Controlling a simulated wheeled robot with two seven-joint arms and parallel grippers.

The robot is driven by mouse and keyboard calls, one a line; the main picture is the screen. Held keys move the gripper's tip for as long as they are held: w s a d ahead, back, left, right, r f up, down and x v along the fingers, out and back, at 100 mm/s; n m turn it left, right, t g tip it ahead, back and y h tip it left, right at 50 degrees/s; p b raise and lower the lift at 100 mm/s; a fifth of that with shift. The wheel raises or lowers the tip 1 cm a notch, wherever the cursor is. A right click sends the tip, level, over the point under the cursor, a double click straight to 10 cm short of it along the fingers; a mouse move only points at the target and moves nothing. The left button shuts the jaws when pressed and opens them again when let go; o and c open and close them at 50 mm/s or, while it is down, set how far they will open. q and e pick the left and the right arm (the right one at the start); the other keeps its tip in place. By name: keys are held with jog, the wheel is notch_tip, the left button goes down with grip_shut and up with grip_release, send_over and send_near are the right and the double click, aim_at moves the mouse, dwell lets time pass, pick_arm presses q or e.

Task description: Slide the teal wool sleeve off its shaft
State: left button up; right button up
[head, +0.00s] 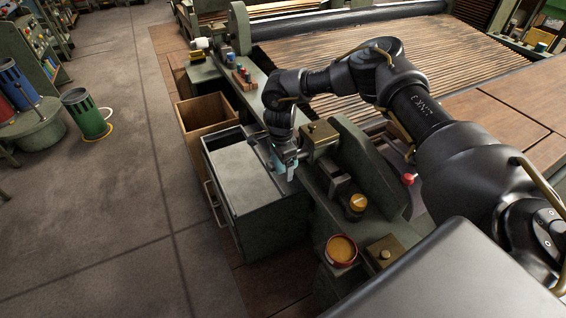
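My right gripper (288,174) points down beside the green machine's end block, above the right edge of a grey cabinet top. A small teal patch (277,160) shows at the gripper; it may be the wool sleeve, partly covered by the fingers. The shaft under it is hidden by the gripper and the machine parts. The fingers are too small and too covered to tell whether they are open or shut on the sleeve. My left gripper is out of view.
The grey cabinet (242,171) stands left of the machine, with an open wooden box (201,112) behind it. A brass block (320,134), an orange knob (357,203) and a red-rimmed round tin (341,250) are close on the right. The floor at left is largely clear.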

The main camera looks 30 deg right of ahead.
jog(key=c, duration=0.8)
jog(key=shift+o, duration=0.2)
jog(key=shift+a, duration=0.15)
jog(key=a, duration=1)
jog(key=shift+w+a+b, duration=0.3)
jog(key=shift+a+b, duration=0.1)
dwell(0.6)
dwell(0.4)
jog(key=shift+w+a+r+p, duration=0.1)
jog(key=shift+a+r+p, duration=0.15)
jog(key=shift+a+r, duration=0.65)
jog(key=shift+a+r+p, duration=0.25)
jog(key=shift+a+r, duration=0.35)
jog(key=shift+a, duration=0.5)
